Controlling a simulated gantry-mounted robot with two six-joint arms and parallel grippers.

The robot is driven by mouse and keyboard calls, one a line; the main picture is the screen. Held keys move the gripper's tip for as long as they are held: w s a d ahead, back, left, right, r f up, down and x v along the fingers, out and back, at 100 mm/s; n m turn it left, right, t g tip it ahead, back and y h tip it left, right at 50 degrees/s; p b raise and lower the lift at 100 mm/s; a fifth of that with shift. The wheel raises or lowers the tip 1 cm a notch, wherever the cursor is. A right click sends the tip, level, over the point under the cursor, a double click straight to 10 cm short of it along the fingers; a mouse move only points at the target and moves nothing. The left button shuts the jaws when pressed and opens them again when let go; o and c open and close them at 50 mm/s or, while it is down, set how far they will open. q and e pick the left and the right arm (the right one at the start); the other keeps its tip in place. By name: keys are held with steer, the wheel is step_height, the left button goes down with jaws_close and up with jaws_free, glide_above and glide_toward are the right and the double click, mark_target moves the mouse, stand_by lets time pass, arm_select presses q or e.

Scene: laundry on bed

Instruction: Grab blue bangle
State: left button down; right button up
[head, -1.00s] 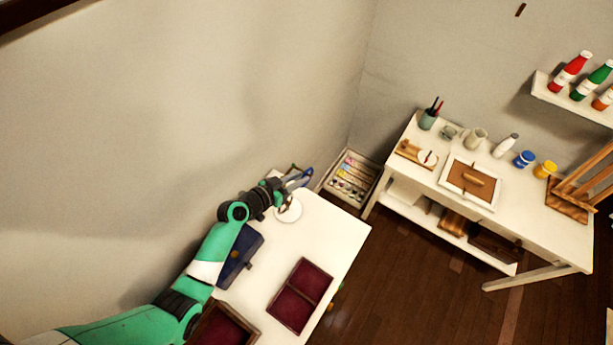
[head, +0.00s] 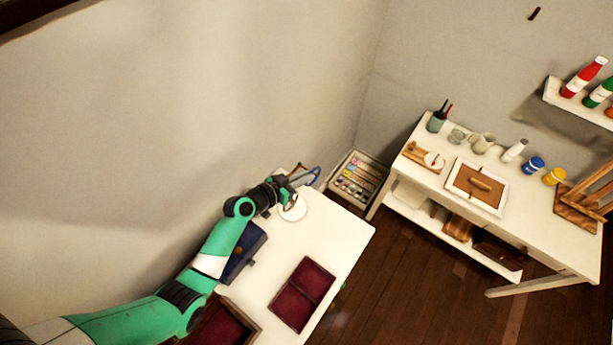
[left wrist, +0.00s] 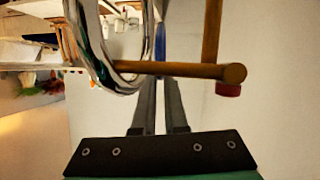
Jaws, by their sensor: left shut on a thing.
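My left gripper (head: 291,186) is at the far corner of the white table and is shut on the blue bangle (head: 317,172). In the left wrist view, the bangle shows as a narrow blue strip (left wrist: 160,42) between the fingers (left wrist: 157,75). A wooden rod of a stand (left wrist: 185,70) crosses in front of the fingers. A silver bangle (left wrist: 105,60) hangs around this rod, left of the fingers. I cannot tell whether the blue bangle still encircles part of the stand. My right gripper is not in view.
The white table (head: 335,232) holds a round white dish (head: 294,209) below the gripper, a dark blue box (head: 243,252) and a red-lined open box (head: 302,294). A paint crate (head: 356,178) stands beyond the table. The wall is close on the left.

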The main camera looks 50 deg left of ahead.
arm_select(q)
steer(key=shift+r, duration=0.5)
steer(key=w+d+r+b, duration=0.2)
steer(key=d, duration=1.5)
steer(key=shift+w+d, duration=0.4)
